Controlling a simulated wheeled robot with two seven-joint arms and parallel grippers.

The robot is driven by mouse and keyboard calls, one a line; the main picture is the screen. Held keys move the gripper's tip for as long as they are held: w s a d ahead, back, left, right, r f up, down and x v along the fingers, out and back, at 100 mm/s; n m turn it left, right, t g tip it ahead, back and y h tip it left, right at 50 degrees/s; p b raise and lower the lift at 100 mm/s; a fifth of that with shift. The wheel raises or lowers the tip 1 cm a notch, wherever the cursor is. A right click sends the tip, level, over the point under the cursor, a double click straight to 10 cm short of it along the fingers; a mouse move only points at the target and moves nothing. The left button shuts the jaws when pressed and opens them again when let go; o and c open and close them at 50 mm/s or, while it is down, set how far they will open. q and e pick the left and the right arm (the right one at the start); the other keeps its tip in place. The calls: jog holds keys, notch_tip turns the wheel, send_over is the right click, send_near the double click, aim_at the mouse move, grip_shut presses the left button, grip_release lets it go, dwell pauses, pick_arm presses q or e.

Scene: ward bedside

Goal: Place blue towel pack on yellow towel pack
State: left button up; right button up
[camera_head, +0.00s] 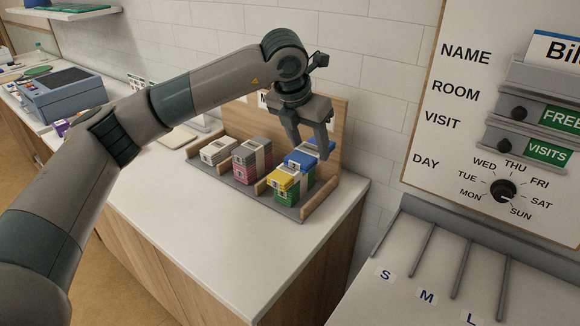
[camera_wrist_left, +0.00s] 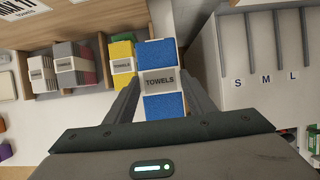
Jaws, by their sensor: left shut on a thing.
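The blue towel pack (camera_head: 300,158) has a white band and sits between the fingers of my left gripper (camera_head: 312,150), which is shut on it. In the left wrist view the blue pack (camera_wrist_left: 164,106) shows between the two fingers with its "TOWELS" label facing the camera. The yellow towel pack (camera_head: 283,179) lies on top of a green pack (camera_head: 287,196) near the right end of the tray. The yellow pack also shows in the left wrist view (camera_wrist_left: 121,50), just left of the blue one. Whether the blue pack touches anything below is unclear. My right gripper is not visible.
The wooden-sided tray (camera_head: 288,211) also holds a pink and grey stack (camera_head: 246,168) and a grey-white stack (camera_head: 218,152) to the left. A wooden back panel (camera_head: 338,125) rises behind. The counter (camera_head: 200,225) in front is clear. A dial board (camera_head: 445,130) stands right.

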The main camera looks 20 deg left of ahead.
pick_arm(q)
send_over(288, 170)
notch_tip(288, 170, down, 7)
jog(key=shift+p, duration=0.4)
jog(key=shift+f+b, duration=0.45)
jog(key=shift+f, duration=1.55)
jog(key=shift+f, duration=0.15)
jog(key=o, duration=1)
jog(key=shift+o, duration=0.2)
